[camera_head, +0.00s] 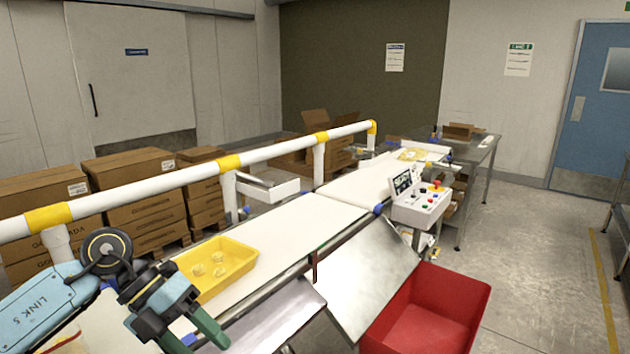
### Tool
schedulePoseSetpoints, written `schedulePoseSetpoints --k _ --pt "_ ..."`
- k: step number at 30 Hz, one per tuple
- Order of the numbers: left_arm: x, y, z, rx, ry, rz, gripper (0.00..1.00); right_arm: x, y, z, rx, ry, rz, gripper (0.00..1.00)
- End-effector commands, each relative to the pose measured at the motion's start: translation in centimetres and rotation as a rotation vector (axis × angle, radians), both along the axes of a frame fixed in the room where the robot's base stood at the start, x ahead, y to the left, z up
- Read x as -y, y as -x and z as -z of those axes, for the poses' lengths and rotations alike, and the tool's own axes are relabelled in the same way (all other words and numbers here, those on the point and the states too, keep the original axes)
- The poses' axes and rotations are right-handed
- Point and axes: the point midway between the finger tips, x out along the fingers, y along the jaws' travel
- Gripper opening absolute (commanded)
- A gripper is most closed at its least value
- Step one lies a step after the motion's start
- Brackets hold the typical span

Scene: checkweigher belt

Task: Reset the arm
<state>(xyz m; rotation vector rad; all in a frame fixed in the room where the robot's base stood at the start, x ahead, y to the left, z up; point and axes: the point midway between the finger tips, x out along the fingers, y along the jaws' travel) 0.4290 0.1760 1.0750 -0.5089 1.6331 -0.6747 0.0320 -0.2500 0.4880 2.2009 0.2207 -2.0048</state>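My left arm comes in from the lower left, and its gripper (200,338) hangs over the near end of the belt, just in front of the yellow tray. Its two green fingers point down and to the right, and the gap between them is hard to judge at this angle. I see nothing clearly held in it. My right arm and gripper are not in view.
The yellow tray (240,255) holds a few pale round items on the white conveyor belt (310,218). A white and yellow rail (275,151) runs behind it. A control box (420,205), sloping metal chute (368,275) and red bin (430,310) stand at right.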

Motion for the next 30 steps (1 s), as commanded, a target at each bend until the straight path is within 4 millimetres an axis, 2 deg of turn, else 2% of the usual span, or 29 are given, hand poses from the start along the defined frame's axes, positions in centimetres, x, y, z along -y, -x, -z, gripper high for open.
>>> schedulePoseSetpoints --k 1,4,6,8,11,12,14,15,17,18,20,21,23,24,26,29,30 --pt "1.4 -0.5 0.5 -0.044 0.113 -0.040 0.61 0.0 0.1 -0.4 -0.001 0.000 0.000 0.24" --pt "3.9 -2.2 1.5 -0.127 0.370 -0.174 0.61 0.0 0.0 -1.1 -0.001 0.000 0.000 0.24" --pt "4.9 -4.2 2.8 -0.196 0.564 -0.335 0.61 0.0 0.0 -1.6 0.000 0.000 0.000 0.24" --pt "4.9 -6.1 4.7 -0.257 0.713 -0.514 0.61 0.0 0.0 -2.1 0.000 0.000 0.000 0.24" --pt "2.9 -8.6 10.2 -0.361 0.885 -0.872 0.61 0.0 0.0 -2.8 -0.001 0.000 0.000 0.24" --pt "1.7 -8.9 13.1 -0.403 0.923 -1.023 0.61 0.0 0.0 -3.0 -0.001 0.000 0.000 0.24" --pt "-0.1 -8.8 17.3 -0.452 0.947 -1.222 0.61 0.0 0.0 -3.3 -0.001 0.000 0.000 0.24" --pt "-1.3 -8.2 20.1 -0.484 0.946 -1.345 0.61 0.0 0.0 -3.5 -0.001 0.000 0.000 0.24" --pt "-2.9 -6.8 24.2 -0.529 0.928 -1.515 0.61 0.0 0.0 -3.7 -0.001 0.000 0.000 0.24" --pt "-3.8 -5.5 26.9 -0.556 0.905 -1.620 0.61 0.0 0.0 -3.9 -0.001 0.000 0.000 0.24" --pt "-5.1 -3.2 30.7 -0.600 0.861 -1.769 0.61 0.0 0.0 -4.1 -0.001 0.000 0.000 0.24" --pt "-5.8 -1.4 33.1 -0.628 0.824 -1.861 0.61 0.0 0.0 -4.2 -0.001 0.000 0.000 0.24" --pt "-6.8 1.6 36.4 -0.668 0.759 -1.994 0.61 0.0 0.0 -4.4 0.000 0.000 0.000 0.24" --pt "-7.3 3.8 38.6 -0.696 0.710 -2.077 0.61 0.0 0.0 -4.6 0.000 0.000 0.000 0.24" --pt "-8.0 7.4 41.4 -0.736 0.631 -2.193 0.61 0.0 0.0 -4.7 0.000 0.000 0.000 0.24" --pt "-8.7 13.9 45.6 -0.804 0.479 -2.369 0.61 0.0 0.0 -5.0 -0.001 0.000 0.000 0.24" --pt "-8.8 16.6 47.0 -0.831 0.412 -2.434 0.61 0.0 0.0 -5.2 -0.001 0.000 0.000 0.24"
